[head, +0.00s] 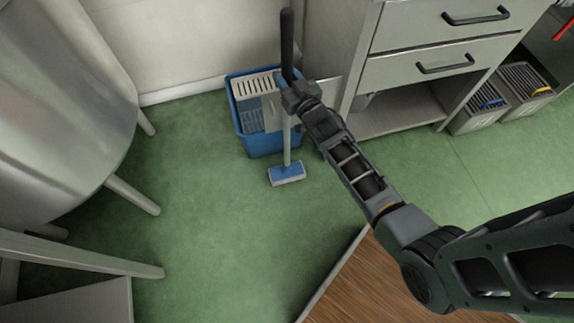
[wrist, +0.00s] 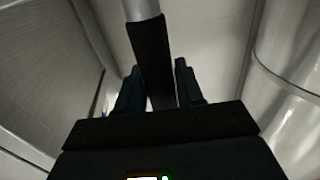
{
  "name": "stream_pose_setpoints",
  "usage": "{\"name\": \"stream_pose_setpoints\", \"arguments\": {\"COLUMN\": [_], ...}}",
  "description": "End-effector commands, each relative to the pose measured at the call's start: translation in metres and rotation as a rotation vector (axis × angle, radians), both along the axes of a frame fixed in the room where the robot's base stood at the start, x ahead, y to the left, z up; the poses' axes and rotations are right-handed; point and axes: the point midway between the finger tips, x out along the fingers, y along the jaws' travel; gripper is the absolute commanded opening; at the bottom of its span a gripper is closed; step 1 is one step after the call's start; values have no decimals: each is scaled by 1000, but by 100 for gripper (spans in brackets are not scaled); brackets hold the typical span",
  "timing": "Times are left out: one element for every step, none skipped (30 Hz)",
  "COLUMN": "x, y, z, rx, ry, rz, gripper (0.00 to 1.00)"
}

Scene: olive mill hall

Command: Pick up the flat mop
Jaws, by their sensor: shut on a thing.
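The flat mop has a black grip (head: 287,35), a grey pole and a small blue-and-white head (head: 287,173). It stands nearly upright in front of the blue bucket, its head at or close to the green floor; I cannot tell whether it touches. My gripper (head: 288,84) is shut on the mop's handle, around the lower part of the black grip. In the wrist view, the black grip (wrist: 151,48) runs between the two fingers of my gripper (wrist: 156,84), with the grey pole at the top edge.
The blue bucket (head: 238,105) with a grey wringer stands behind the mop, against the wall. A drawer cabinet (head: 420,68) is to the right, with crates (head: 525,85) beyond. A large metal vessel (head: 60,90) on legs is at left. A wooden surface (head: 375,285) is in front. Green floor between is clear.

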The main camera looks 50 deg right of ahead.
Motion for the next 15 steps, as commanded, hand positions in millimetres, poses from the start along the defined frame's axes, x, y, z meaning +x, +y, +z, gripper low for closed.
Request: {"name": "stream_pose_setpoints", "arguments": {"x": [0, 0, 0, 0, 0, 0, 0, 0, 0, 0, 0, 0, 0, 0, 0], "y": [0, 0, 0, 0, 0, 0, 0, 0, 0, 0, 0, 0, 0, 0, 0], "z": [0, 0, 0, 0, 0, 0, 0, 1, 1, 1, 1, 1, 2, 2, 4], "rx": [0, 0, 0, 0, 0, 0, 0, -1, -1, -1, -1, -1, -1, -1, -1], "ry": [0, 0, 0, 0, 0, 0, 0, -3, -3, -3, -3, -3, -3, -3, -3], "rz": [0, 0, 0, 0, 0, 0, 0, 0, 0, 0, 0, 0, 0, 0, 0], "gripper": [27, 24, 20, 17, 14, 11, 8, 6, 6, 6, 6, 6, 6, 6, 6]}}
